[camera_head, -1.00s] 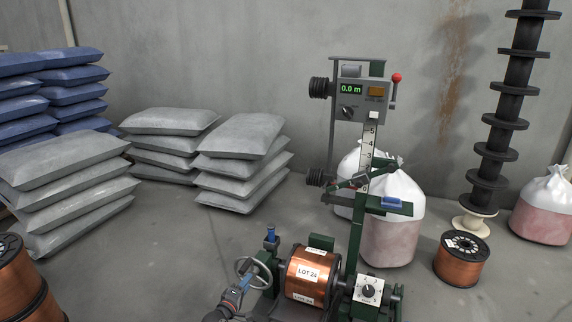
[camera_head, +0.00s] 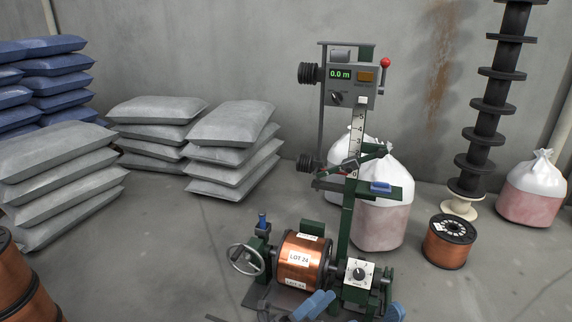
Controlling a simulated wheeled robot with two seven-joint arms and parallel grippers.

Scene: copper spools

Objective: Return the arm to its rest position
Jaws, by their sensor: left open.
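My left gripper (camera_head: 243,316) is at the bottom edge of the head view, in front of the winding machine (camera_head: 346,215). It is open, dark and largely cut off by the frame. No object shows between its fingers. Blue and grey parts of my own arm show at the bottom, to the right of the gripper. They overlap the front of the machine's base. A copper spool (camera_head: 303,261) labelled LOT 24 sits on the machine, beside the handwheel (camera_head: 246,260). The gripper is apart from the handwheel. My right gripper cannot be made out.
Grey sacks (camera_head: 233,150) and blue sacks (camera_head: 55,75) are stacked at the left. A copper spool (camera_head: 447,243) stands at the right, near white-and-pink bags (camera_head: 380,215) and a black disc column (camera_head: 489,105). More copper (camera_head: 22,290) is at lower left. Floor between is clear.

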